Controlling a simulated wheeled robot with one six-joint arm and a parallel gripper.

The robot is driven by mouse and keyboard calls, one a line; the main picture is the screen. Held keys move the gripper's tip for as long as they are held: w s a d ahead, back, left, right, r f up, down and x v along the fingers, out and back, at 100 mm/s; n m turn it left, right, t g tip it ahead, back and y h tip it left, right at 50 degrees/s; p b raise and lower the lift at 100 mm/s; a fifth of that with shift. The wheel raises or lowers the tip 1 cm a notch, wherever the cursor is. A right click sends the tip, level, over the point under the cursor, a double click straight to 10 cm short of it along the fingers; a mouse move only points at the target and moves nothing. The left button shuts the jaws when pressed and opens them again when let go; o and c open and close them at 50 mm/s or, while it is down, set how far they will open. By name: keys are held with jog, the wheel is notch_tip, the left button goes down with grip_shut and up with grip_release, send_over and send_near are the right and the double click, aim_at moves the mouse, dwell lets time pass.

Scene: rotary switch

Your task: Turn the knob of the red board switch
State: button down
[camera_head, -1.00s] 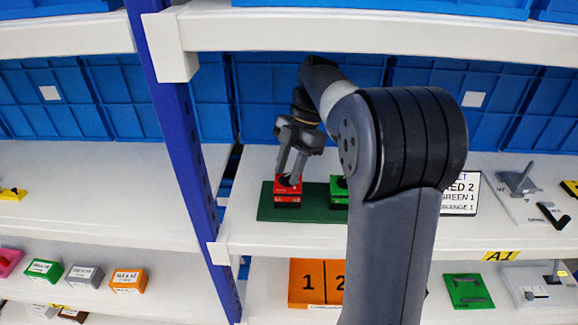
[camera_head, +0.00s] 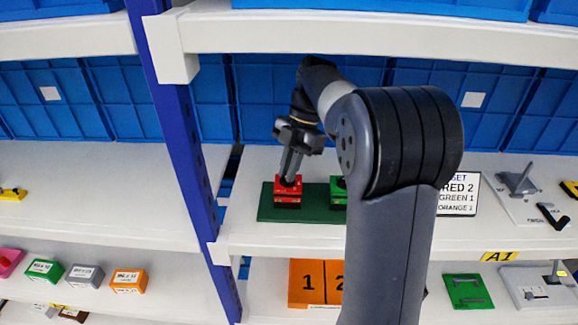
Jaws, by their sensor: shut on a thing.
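The red board switch (camera_head: 288,199) is a small red box at the left end of a dark green base plate (camera_head: 316,213) on the middle shelf. My gripper (camera_head: 291,180) points down from above, with its fingertips shut on the knob on top of the red switch. The fingers hide most of the knob, so its pointing direction cannot be told. A green switch (camera_head: 338,190) stands to the right on the same plate, partly hidden behind my arm.
A white sign (camera_head: 459,196) reads "RED 2, GREEN 1, ORANGE 1" in its visible part. A metal fixture (camera_head: 519,183) stands at the right. A blue post (camera_head: 184,140) rises to the left and a white shelf edge (camera_head: 360,28) runs above my arm.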

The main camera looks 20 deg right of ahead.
jog(key=n+g+p, duration=0.1)
jog(key=n+p, duration=0.1)
jog(key=n, duration=0.1)
jog(key=shift+r+n+h, duration=0.15)
jog(key=shift+n+h, duration=0.15)
jog(key=shift+h, duration=0.1)
jog(key=shift+a+n+g+h+p, duration=0.1)
jog(key=shift+n+g+h+p, duration=0.3)
jog(key=shift+n, duration=0.75)
jog(key=shift+n+g+h+p, duration=0.1)
jog(key=shift+n+h+p, duration=0.3)
jog(key=shift+n+p, duration=0.55)
jog(key=shift+w+n, duration=0.1)
jog(key=shift+n, duration=0.3)
jog(key=c, duration=1.5)
grip_release()
